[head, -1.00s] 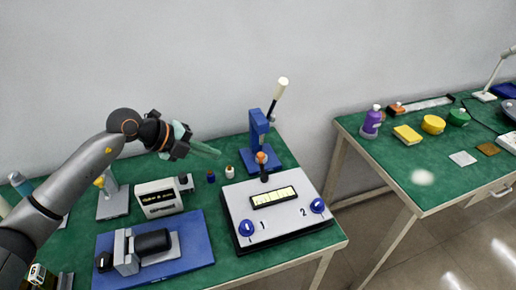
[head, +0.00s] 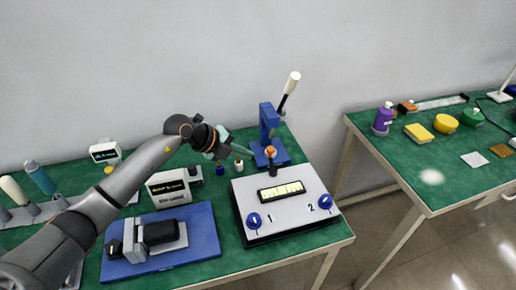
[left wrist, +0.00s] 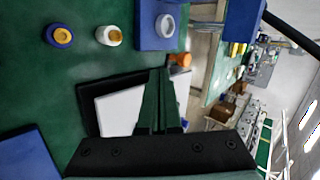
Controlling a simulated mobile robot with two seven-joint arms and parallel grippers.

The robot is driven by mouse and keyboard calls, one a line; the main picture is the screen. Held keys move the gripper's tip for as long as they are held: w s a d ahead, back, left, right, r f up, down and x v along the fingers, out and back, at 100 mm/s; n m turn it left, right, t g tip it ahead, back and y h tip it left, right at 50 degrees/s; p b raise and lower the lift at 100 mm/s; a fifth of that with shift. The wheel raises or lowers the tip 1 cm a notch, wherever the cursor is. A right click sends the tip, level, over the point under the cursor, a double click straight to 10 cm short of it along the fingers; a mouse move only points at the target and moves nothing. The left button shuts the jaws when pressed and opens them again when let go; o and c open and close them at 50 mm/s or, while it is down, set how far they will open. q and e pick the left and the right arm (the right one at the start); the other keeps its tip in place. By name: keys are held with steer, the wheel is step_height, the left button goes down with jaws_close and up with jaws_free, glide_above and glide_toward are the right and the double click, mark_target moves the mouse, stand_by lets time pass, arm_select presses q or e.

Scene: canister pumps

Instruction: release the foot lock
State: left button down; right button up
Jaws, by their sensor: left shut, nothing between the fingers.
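No part in view is plainly marked as a foot lock. A grey control box (head: 292,212) on the green table has blue knobs 1 (head: 254,221) and 2 (head: 325,202). At its back edge stands a short black lever with an orange ball (head: 271,152). Behind it is a blue stand (head: 266,122) with a white-handled lever (head: 291,83) tilted up to the right. My left gripper (head: 232,141) is shut and empty, left of the orange ball. In the left wrist view its fingers (left wrist: 158,78) are together, beside the orange ball (left wrist: 181,60). My right gripper is not in view.
Blue (head: 220,168) and white (head: 239,165) capped bottles stand below my left gripper. A labelled meter (head: 168,189) and a blue plate with a motor-like unit (head: 205,242) are at the left. A second green table (head: 440,180) is right, across a gap.

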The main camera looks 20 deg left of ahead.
mark_target(270, 153)
arm_select(q)
steer(key=shift+w+d, duration=1.45)
steer(key=shift+w, duration=0.1)
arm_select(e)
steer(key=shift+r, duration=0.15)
arm_select(q)
steer(key=shift+a, duration=0.15)
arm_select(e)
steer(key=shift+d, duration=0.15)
